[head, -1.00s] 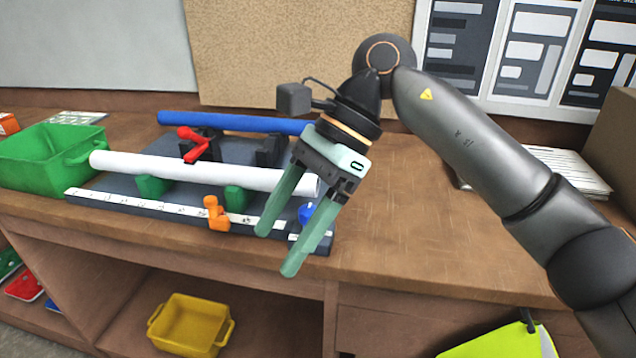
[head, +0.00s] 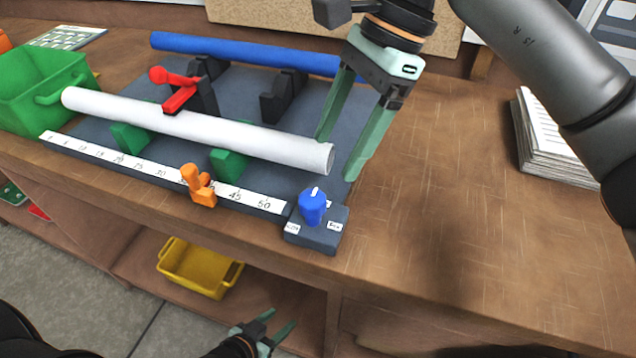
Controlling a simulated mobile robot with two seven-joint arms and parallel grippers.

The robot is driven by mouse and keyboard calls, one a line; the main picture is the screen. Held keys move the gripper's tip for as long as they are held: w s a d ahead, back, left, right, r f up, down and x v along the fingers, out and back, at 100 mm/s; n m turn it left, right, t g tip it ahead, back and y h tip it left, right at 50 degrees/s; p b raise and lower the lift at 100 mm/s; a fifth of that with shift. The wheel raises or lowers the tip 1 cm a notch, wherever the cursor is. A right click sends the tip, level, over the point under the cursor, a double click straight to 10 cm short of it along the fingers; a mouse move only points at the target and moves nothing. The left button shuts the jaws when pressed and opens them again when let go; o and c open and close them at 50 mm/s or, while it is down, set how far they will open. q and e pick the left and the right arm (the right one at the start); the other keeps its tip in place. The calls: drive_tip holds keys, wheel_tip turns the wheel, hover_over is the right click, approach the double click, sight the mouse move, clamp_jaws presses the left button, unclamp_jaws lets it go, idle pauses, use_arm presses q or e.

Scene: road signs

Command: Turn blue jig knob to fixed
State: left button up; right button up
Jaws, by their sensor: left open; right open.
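The blue jig knob (head: 312,206) sits on a small dark box (head: 318,236) at the front right corner of the jig board (head: 250,100). A white mark on its top points roughly toward the back. White labels lie on either side of it, too small to read surely. My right gripper (head: 336,160) is open and empty, above and behind the knob near the white tube's right end, apart from the knob. My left gripper (head: 278,334) is open and empty at the bottom, low in front of the bench.
A white tube (head: 200,125) rests on green supports, and a blue tube (head: 240,54) lies behind. An orange stop (head: 198,186) stands on the ruler, a red clamp (head: 178,90) behind it. A green bin (head: 38,85) is left, a yellow bin (head: 198,270) below. The bench right of the knob is clear.

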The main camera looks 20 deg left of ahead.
sight(314, 196)
drive_tip(key=x, duration=0.8)
drive_tip(key=shift+a+f+p, duration=0.1)
drive_tip(key=shift+f+p, duration=0.25)
clamp_jaws()
